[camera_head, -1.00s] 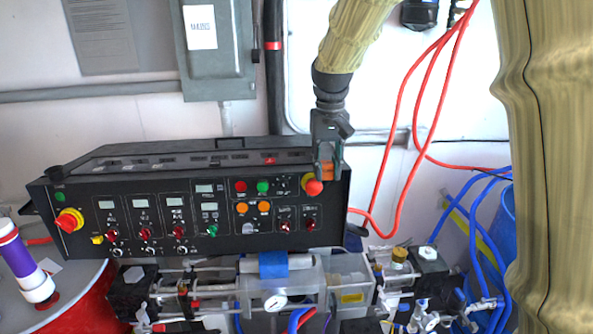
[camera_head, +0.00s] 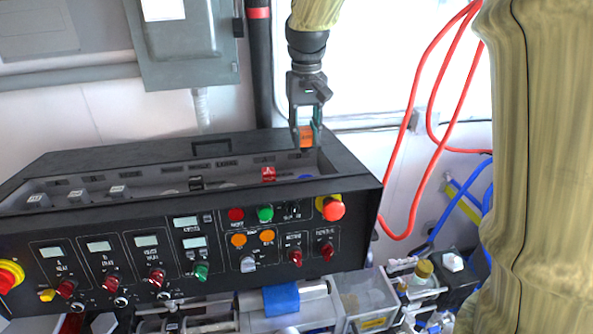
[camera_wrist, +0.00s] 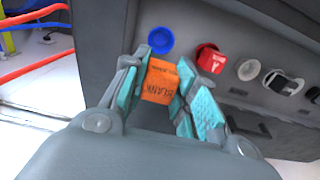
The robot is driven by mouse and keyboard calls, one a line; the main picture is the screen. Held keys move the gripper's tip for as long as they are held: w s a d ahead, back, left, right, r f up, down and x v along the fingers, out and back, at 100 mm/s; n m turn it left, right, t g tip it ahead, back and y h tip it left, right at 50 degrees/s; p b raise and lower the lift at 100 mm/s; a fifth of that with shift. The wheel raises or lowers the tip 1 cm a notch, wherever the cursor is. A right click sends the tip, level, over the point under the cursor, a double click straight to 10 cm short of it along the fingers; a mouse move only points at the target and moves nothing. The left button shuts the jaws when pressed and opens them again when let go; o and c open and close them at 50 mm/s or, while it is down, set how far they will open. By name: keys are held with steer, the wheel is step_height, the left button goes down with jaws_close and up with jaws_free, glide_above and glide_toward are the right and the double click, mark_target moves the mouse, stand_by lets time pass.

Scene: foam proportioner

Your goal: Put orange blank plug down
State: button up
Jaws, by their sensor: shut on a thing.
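The orange blank plug (camera_head: 306,137) is held between the fingers of my gripper (camera_head: 305,128), above the right end of the recessed tray on top of the black control panel. In the wrist view the orange plug (camera_wrist: 160,82), with dark "BLANK" lettering, sits between the teal pads of my gripper (camera_wrist: 166,85). The black panel's top tray (camera_head: 225,172) holds several plugs in a row. A gap between the held plug and the tray floor cannot be judged exactly.
A blue plug (camera_wrist: 161,40) and a red plug (camera_wrist: 209,58) stand close to my fingers, with a white plug (camera_wrist: 248,69) beyond. The panel's front carries buttons and a red emergency stop (camera_head: 332,208). Red hoses (camera_head: 412,120) hang at the right.

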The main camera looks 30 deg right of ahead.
steer(key=s+f+p, duration=0.1)
steer(key=s+f, duration=0.2)
steer(key=shift+p, duration=0.4)
steer(key=w+f, duration=0.1)
steer(key=w+f+p, duration=0.1)
steer(key=f, duration=0.1)
steer(key=shift+w+f, duration=0.15)
steer(key=shift+f, duration=0.05)
steer(key=shift+s+f+p, duration=0.4)
steer(key=shift+f+p, duration=0.05)
steer(key=shift+f, duration=0.3)
steer(key=shift+s+f, duration=0.1)
steer(key=shift+s, duration=0.15)
steer(key=shift+f, duration=0.15)
steer(key=shift+w+f, duration=0.1)
steer(key=shift+w, duration=0.2)
steer(key=o, duration=1)
steer(key=shift+s, duration=0.1)
steer(key=shift+o, duration=0.2)
